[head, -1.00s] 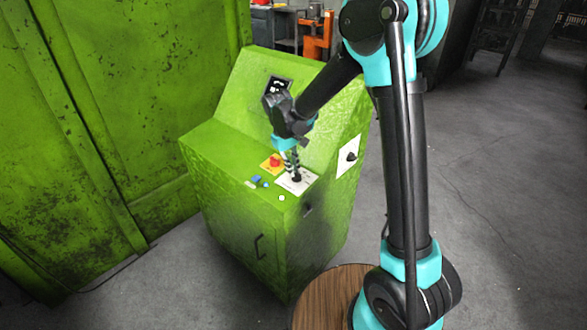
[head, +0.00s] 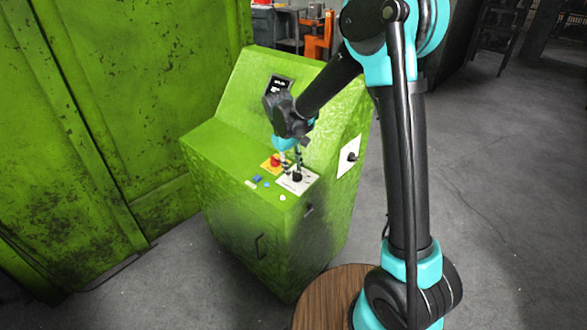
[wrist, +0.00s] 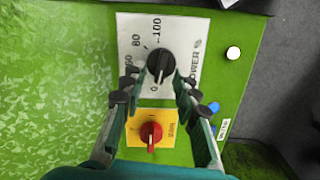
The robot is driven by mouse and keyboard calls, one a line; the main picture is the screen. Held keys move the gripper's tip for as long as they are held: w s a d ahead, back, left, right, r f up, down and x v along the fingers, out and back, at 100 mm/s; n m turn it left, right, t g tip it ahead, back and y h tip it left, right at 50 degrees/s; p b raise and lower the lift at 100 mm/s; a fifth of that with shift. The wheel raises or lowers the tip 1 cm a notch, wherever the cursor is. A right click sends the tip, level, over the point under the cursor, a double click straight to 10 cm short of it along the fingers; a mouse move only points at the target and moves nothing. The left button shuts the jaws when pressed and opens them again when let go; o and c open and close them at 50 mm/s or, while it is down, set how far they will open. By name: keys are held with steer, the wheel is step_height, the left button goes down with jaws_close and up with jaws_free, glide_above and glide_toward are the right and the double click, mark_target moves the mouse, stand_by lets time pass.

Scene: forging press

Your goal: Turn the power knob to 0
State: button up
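The power knob (wrist: 160,65) is a round black knob on a white plate (wrist: 190,30) marked with a scale and the word POWER. Its white pointer line points down in the wrist view, close to the 0 mark. My gripper (wrist: 151,91) is open and empty, its fingers spread on either side below the knob in that view. In the head view the knob (head: 297,177) is on the green console's ledge, with my gripper (head: 292,163) just above it. I see no clear contact.
A red switch on a yellow plate (wrist: 151,129) sits beside the power plate, between my fingers in the wrist view. Blue buttons (wrist: 214,107) and a white button (wrist: 233,53) are nearby. The green console (head: 225,150) has another black knob (head: 352,156) on its side.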

step_height(320, 180, up, 12)
steer(key=a, duration=0.2)
steer(key=shift+s, duration=0.25)
steer(key=shift+f, duration=0.1)
steer(key=s+d+f+m+t+y, duration=0.1)
steer(key=s+d+f+m, duration=0.3)
steer(key=s+d, duration=0.6)
steer(key=s+d+f+m+t+y, duration=0.1)
steer(key=s+d+f+m, duration=0.3)
steer(key=d, duration=1.3)
steer(key=s+f+t, duration=0.1)
steer(key=s+f, duration=0.2)
steer(key=s, duration=0.2)
steer(key=shift+s+f+t, duration=0.3)
steer(key=shift+s+t, duration=0.1)
steer(key=shift+o, duration=0.3)
